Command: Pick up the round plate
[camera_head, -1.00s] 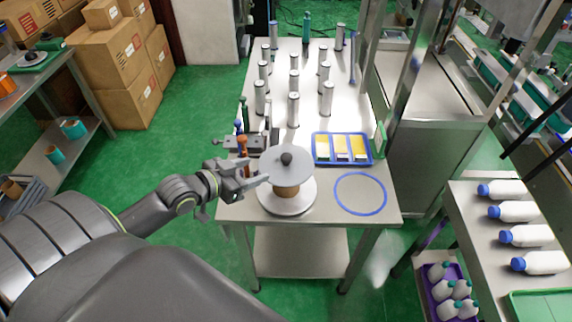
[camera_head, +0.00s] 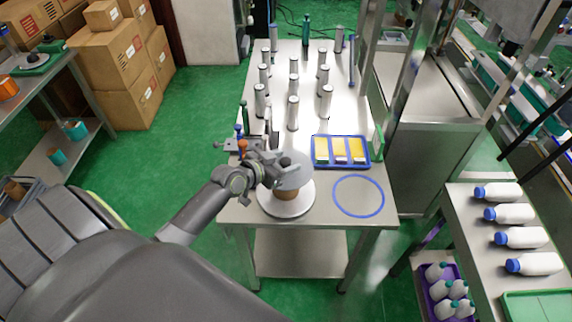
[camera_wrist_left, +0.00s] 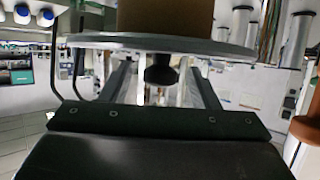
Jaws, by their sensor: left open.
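The round plate (camera_head: 299,178) is a grey disc with a dark knob (camera_head: 285,162) on top. It sits on a brown roll (camera_head: 287,194), which stands on a wider white round base (camera_head: 287,209) on the metal table. My left gripper (camera_head: 283,165) is open above the plate, at the knob, and hides part of the plate. In the left wrist view, which looks upside down, the plate's edge (camera_wrist_left: 200,46) crosses the upper part. The knob (camera_wrist_left: 161,74) shows between the two open fingers, with gaps on both sides. My right gripper is not in view.
Beside the plate lie a blue ring (camera_head: 358,196) and a blue tray (camera_head: 341,165) with yellow compartments. A small fixture with coloured handles (camera_head: 242,146) stands left of the gripper. Several metal cylinders (camera_head: 293,113) stand farther back on the table (camera_head: 336,222).

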